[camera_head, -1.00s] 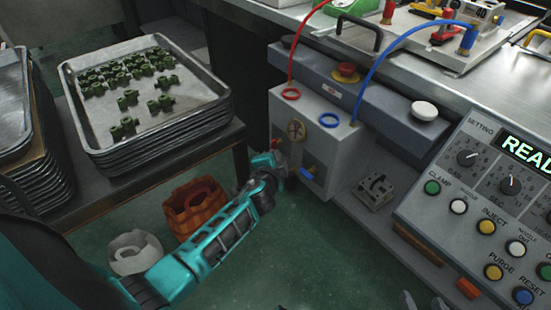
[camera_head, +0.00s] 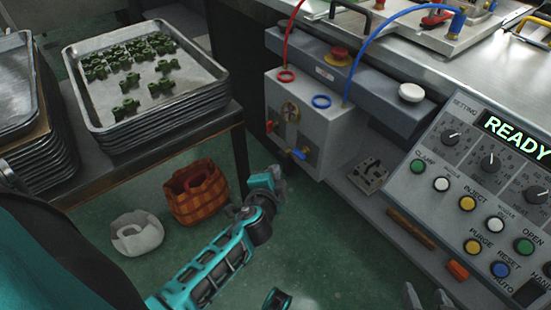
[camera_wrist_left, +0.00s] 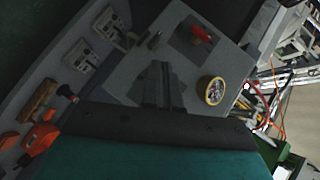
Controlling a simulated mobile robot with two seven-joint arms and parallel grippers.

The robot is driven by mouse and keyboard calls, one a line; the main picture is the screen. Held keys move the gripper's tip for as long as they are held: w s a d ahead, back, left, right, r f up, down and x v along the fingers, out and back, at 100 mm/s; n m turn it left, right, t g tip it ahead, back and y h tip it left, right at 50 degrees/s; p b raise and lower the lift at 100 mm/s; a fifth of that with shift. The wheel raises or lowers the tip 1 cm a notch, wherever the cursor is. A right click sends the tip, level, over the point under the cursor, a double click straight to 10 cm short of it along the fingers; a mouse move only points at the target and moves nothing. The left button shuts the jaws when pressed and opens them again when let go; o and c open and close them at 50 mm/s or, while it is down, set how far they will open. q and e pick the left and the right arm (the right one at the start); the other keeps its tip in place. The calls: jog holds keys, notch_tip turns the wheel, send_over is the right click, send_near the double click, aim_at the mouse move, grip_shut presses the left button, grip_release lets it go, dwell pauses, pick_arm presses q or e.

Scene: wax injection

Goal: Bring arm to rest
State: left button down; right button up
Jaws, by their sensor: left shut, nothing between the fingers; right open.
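My left arm reaches up from the bottom of the head view. Its gripper (camera_head: 277,180) is beside the front of the grey valve box (camera_head: 335,133), with a gap between them. In the left wrist view my left gripper (camera_wrist_left: 162,70) is shut and empty, its fingers together in front of the box face with its round gauge (camera_wrist_left: 213,90) and red-handled valve (camera_wrist_left: 201,33). My right gripper (camera_head: 426,297) shows only as two grey fingertips apart at the bottom edge of the head view; the rest is cut off.
A stack of metal trays (camera_head: 160,125) with green parts on top stands on a table at left. An orange-brown basket (camera_head: 197,195) and a white container (camera_head: 136,233) are on the floor. The control panel (camera_head: 480,190) reads READY at right. Green floor is open below the box.

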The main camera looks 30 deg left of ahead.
pick_arm(q)
jog(key=shift+s+d, duration=0.15)
jog(key=shift+s, duration=0.25)
pick_arm(e)
jog(key=shift+a, duration=0.1)
pick_arm(q)
jog(key=s+d+r+n+g+h, duration=0.25)
jog(key=s+d+n+h, duration=0.45)
jog(key=s+d, duration=0.4)
jog(key=s+a+r+p, duration=0.1)
jog(key=a+r+p, duration=0.1)
jog(key=r+p, duration=0.4)
jog(key=s+a+r+p, duration=0.2)
jog(key=r+p, duration=0.4)
jog(key=p, duration=0.5)
jog(key=shift+a+n+y, duration=0.15)
jog(key=shift+n+y, duration=0.15)
pick_arm(e)
jog(key=s+d+r+h, duration=0.1)
jog(key=d+r, duration=0.2)
jog(key=r, duration=0.9)
jog(key=shift+s+d, duration=0.35)
